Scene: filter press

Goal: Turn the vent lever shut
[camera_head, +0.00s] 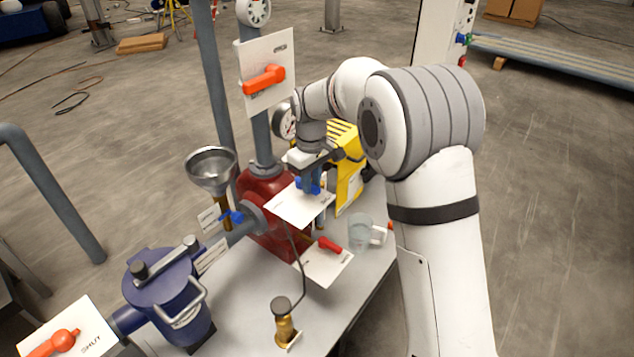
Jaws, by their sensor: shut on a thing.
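A blue lever (308,186) stands over a white label plate (291,207) above the red pump body. My gripper (311,173) reaches down from above and is shut on this blue lever. The gripper and arm partly cover the lever, so its exact angle is hard to tell. The plate's lettering is too small to read, and I cannot read the word vent on any plate.
Other levers are an orange one (264,79) on the upright pipe, a red one (329,244) below and a red-orange one (58,343) at lower left. A funnel (210,166), a blue strainer pot (166,292), a glass mug (361,232) and a yellow machine (350,178) stand close by.

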